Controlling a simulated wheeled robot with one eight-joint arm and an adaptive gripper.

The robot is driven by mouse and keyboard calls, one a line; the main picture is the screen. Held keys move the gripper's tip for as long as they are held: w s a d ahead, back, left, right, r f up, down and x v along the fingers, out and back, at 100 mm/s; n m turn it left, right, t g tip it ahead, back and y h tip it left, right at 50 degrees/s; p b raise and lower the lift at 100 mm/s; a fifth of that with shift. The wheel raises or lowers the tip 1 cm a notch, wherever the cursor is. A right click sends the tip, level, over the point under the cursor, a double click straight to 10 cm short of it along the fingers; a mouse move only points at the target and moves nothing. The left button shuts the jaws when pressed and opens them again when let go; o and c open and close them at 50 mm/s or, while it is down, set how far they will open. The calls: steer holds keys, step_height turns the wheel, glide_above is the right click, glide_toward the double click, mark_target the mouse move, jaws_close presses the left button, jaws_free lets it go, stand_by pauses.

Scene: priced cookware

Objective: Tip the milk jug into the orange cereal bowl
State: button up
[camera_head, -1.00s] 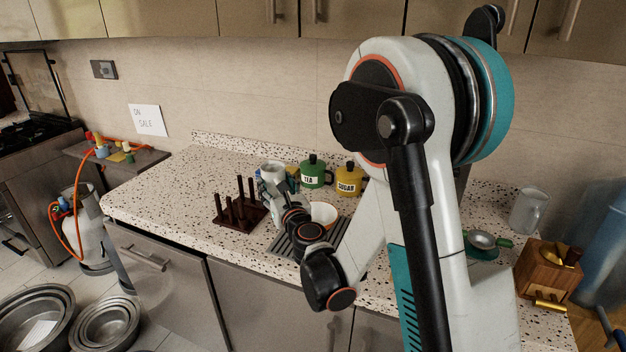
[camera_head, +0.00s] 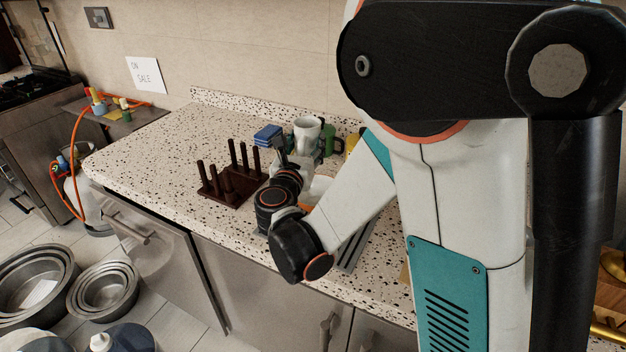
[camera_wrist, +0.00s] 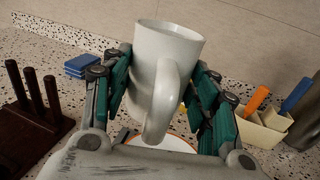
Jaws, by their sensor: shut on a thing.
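A pale grey-white jug (camera_wrist: 165,68) with a handle towards the camera is between the fingers of my gripper (camera_wrist: 161,82) in the wrist view. My gripper is shut on it, and the jug looks close to upright with a slight lean. In the head view the jug (camera_head: 307,128) is above the counter, with my gripper (camera_head: 292,152) at its lower left. The cereal bowl, white with an orange rim, shows partly below the jug in the wrist view (camera_wrist: 172,140). In the head view, my arm hides most of the bowl (camera_head: 320,186). The jug's contents are not visible.
A dark peg rack (camera_head: 228,186) stands left of my gripper. Blue blocks (camera_head: 268,134) and a green canister (camera_head: 328,138) are behind. A pale holder (camera_wrist: 262,128) with orange and blue handles is right in the wrist view. The counter's left part is clear.

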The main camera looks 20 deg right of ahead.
steer(key=s+f+g+p, duration=0.1)
steer(key=s+g+p, duration=0.5)
steer(key=g+p, duration=0.1)
steer(key=s+f+g+p, duration=0.1)
steer(key=s+g+p, duration=0.1)
steer(key=g+p, duration=0.2)
steer(key=shift+s+a+f+y, duration=0.3)
steer(key=shift+s+a+y, duration=0.1)
steer(key=shift+w+d+f+n+g+y, duration=0.15)
steer(key=shift+w+f+n+g+y, duration=0.3)
steer(key=shift+g, duration=1)
steer(key=shift+w+d+f+n+g+y, duration=0.25)
steer(key=shift+w+n+g+y, duration=0.35)
steer(key=shift+g, duration=0.9)
steer(key=shift+w+d+f+n+g+y, duration=0.1)
steer(key=shift+w+f+n+g+y, duration=0.4)
steer(key=shift+g, duration=0.95)
steer(key=shift+r, duration=0.15)
stand_by(1.9)
